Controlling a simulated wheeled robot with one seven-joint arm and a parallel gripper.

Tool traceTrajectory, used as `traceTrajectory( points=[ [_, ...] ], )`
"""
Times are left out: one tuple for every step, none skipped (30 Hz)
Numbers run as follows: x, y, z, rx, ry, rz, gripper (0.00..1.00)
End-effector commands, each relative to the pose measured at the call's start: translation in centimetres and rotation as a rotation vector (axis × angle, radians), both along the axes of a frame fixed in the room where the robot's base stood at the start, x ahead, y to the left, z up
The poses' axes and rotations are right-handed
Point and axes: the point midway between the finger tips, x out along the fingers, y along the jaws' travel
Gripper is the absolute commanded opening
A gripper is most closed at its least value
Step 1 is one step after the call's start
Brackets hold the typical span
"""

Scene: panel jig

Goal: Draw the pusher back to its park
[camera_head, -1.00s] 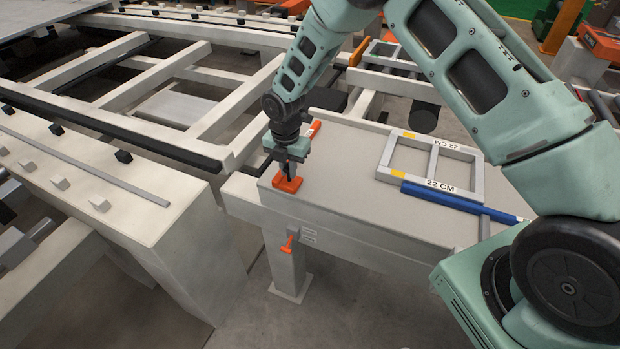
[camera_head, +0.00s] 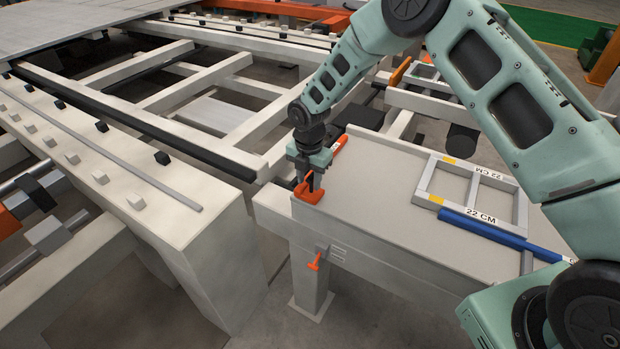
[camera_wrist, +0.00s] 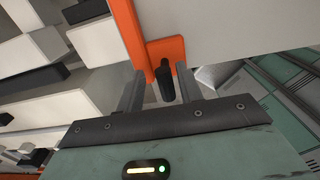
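The pusher seems to be the orange piece (camera_head: 307,195) at the near left corner of the grey table. In the wrist view it is an orange angled plate (camera_wrist: 176,50) with a dark upright knob (camera_wrist: 165,86). My gripper (camera_head: 311,182) points down over this piece. In the wrist view the two fingers of my gripper (camera_wrist: 160,82) stand apart on either side of the knob, with a gap showing at each side. The pusher's foot is partly hidden by the fingers in the head view.
The grey table (camera_head: 385,215) holds a light frame (camera_head: 471,190) marked 22 CM and a blue bar (camera_head: 495,230). A small orange lever (camera_head: 315,262) hangs below the front. A pale beam (camera_head: 150,190) stands to the left.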

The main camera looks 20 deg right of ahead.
Motion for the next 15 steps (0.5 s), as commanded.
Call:
traceTrajectory(
  points=[
    [0.0,0.0,0.0,-0.001,0.001,0.0,0.36],
    [0.0,-0.1,0.0,-0.001,0.001,0.0,0.36],
    [0.0,-0.1,0.0,-0.001,0.001,0.0,0.36],
    [0.0,-0.1,0.1,-0.001,0.001,0.0,0.36],
    [0.0,-0.1,0.2,-0.001,0.001,0.0,0.36],
    [0.0,-0.1,0.4,-0.001,0.001,0.0,0.36],
    [0.0,-0.1,0.7,-0.001,0.001,0.0,0.36],
    [0.0,-0.1,1.1,-0.001,-0.001,0.0,0.36],
    [0.0,-0.1,1.7,-0.001,-0.001,0.0,0.36],
    [0.0,-0.1,2.1,-0.001,-0.001,0.0,0.36],
    [0.0,-0.1,2.7,-0.001,-0.002,0.0,0.36],
    [0.0,-0.1,3.5,-0.001,-0.001,0.0,0.36],
    [0.1,-0.1,4.2,-0.001,-0.002,0.0,0.36],
    [0.0,-0.1,4.9,-0.001,-0.002,0.0,0.36],
    [0.0,-0.1,5.9,-0.001,-0.004,0.0,0.36]
  ],
)
